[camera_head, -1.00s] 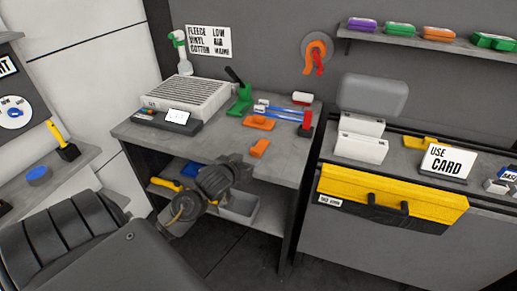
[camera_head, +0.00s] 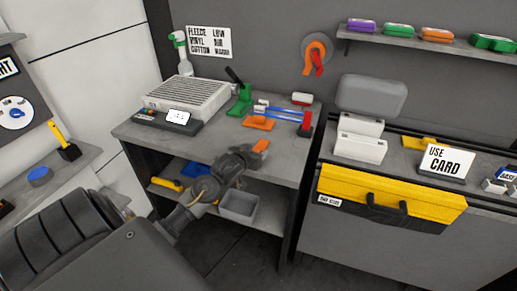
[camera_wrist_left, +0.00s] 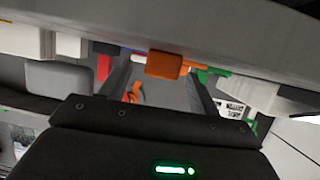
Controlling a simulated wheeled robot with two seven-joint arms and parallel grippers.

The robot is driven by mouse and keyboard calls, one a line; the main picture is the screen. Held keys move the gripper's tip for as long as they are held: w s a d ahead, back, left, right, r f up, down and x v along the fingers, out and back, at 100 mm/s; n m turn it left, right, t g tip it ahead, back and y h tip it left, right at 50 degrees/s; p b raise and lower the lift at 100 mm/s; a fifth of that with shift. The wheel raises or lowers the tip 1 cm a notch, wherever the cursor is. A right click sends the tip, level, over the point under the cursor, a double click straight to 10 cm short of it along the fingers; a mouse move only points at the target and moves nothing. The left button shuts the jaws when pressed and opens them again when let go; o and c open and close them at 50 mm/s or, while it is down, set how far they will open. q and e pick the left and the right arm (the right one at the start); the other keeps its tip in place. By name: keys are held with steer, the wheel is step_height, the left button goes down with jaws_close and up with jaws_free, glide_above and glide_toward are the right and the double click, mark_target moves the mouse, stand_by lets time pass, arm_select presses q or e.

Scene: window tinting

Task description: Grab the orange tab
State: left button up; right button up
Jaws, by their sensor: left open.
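The orange tab (camera_head: 260,146) sits at the front edge of the grey workbench top (camera_head: 215,140), its lower part hidden by my left gripper. My left gripper (camera_head: 248,154) is right in front of that edge, close to the tab. In the left wrist view the orange tab (camera_wrist_left: 164,64) shows between the two dark, spread fingers of my left gripper (camera_wrist_left: 160,76). There is a gap on each side of the tab, so the gripper is open and empty. My right gripper is not in view.
An orange holder (camera_head: 259,123), a green stand (camera_head: 240,100) and a red block with blue strips (camera_head: 305,124) stand behind the tab. A grey bin (camera_head: 239,207) is on the lower shelf. A yellow case (camera_head: 385,193) hangs on the counter at right.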

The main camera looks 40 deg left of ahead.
arm_select(q)
steer(key=shift+x, duration=1.45)
steer(key=shift+s, duration=0.1)
steer(key=c, duration=1.1)
steer(key=shift+o, duration=0.2)
steer(key=shift+a+r, duration=0.1)
steer(key=shift+r, duration=0.45)
step_height(320, 180, up, 2)
steer(key=shift+r, duration=0.2)
steer(key=s+d+r+b, duration=0.1)
steer(key=s+d+r, duration=0.8)
steer(key=s, duration=0.1)
steer(key=shift+s+r, duration=0.25)
steer(key=shift+s, duration=0.1)
